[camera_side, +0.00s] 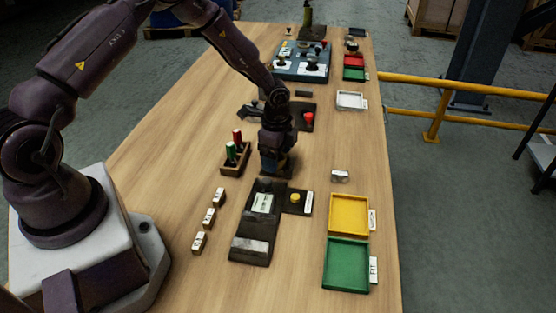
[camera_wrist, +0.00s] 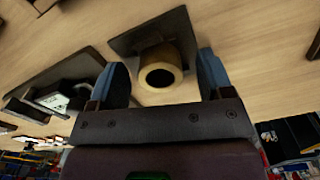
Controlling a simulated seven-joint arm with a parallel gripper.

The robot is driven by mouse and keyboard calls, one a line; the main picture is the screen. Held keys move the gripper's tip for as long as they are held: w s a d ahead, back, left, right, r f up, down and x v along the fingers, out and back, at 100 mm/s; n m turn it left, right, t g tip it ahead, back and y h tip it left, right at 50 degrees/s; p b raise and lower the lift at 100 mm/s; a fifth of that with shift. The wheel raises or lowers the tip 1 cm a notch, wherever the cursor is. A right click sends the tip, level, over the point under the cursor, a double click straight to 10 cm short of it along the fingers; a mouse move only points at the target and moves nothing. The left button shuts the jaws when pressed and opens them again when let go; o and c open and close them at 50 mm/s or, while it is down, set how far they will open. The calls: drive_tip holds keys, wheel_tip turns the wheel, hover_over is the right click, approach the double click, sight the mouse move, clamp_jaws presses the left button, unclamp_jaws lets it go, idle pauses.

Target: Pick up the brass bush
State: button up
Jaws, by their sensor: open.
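The brass bush (camera_side: 295,198) is a small yellow ring on a dark square plate (camera_side: 301,208) in the side view. In the wrist view the bush (camera_wrist: 170,62) shows its round dark bore facing the camera, with the dark plate (camera_wrist: 128,43) behind it. My gripper (camera_side: 280,173) is open, with its jaws pointing down, above and a little beyond the bush in the side view. In the wrist view the blue fingers of my gripper (camera_wrist: 162,77) appear on either side of the bush, with gaps on both sides. Nothing is held.
A dark fixture with a display (camera_side: 262,204) adjoins the bush's plate on the left. A wooden holder with red and green handles (camera_side: 235,158) stands left of my gripper. Yellow (camera_side: 349,196) and green (camera_side: 326,264) trays lie right, with bare table between.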

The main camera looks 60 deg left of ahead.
drive_tip(key=c, duration=1.1)
drive_tip(key=shift+r, duration=0.55)
wheel_tip(320, 180, up, 3)
drive_tip(key=shift+s+f, duration=0.15)
drive_tip(key=s+d+r, duration=0.2)
drive_tip(key=s+r, duration=0.7)
drive_tip(key=s, duration=0.4)
drive_tip(key=shift+s, duration=0.3)
